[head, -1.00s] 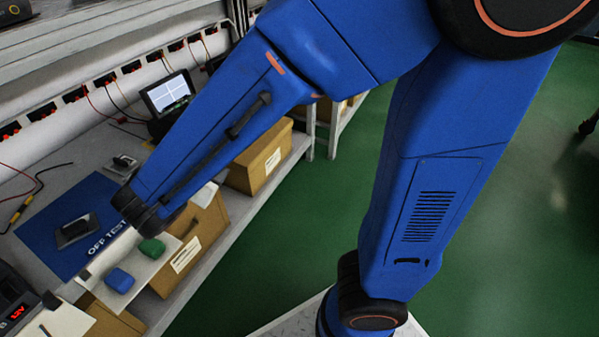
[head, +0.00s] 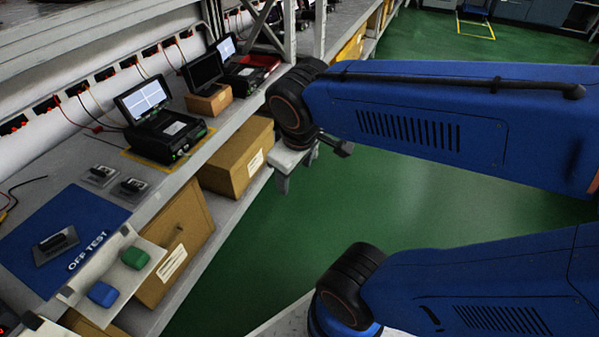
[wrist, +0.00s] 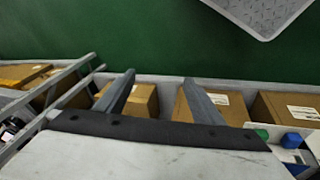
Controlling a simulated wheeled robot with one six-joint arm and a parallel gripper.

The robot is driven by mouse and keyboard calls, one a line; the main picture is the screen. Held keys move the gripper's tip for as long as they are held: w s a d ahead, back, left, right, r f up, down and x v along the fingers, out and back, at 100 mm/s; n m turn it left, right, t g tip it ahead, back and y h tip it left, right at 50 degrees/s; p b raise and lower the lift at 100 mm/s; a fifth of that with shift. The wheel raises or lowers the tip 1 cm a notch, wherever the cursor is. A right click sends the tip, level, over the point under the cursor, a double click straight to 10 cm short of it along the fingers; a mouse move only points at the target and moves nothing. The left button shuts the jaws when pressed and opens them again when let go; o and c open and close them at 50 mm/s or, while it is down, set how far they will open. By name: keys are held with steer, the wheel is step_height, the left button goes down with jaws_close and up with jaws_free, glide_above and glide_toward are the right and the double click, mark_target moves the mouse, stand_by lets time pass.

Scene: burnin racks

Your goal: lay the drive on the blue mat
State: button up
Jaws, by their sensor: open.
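The blue mat (head: 28,225), marked OFF TEST, lies on the bench at the lower left of the head view. A dark drive on a light metal plate (head: 55,243) lies flat on it. Two more small drive-like units, one at the back (head: 103,173) and one in front (head: 131,188), sit on the grey bench beyond the mat. My gripper (head: 296,178) hangs over the aisle off the bench edge, far to the right of the mat. In the wrist view its two fingers (wrist: 158,80) are spread with nothing between them.
A tray (head: 128,240) with a green block (head: 135,258) and a blue block (head: 103,294) is at the bench front. A test unit with a screen (head: 165,134) stands beyond. Cardboard boxes (head: 237,158) fill the lower shelf. The green floor (head: 240,260) is clear.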

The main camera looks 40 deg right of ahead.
steer(key=shift+s+a+r+m+t+y, duration=0.1)
steer(key=shift+s+r+m+t+y, duration=0.4)
steer(key=shift+m, duration=0.45)
steer(key=shift+s+a+r+m+t+y, duration=0.1)
steer(key=shift+s+r+m+t+y, duration=0.15)
steer(key=shift+s+m, duration=0.55)
steer(key=shift+w, duration=0.15)
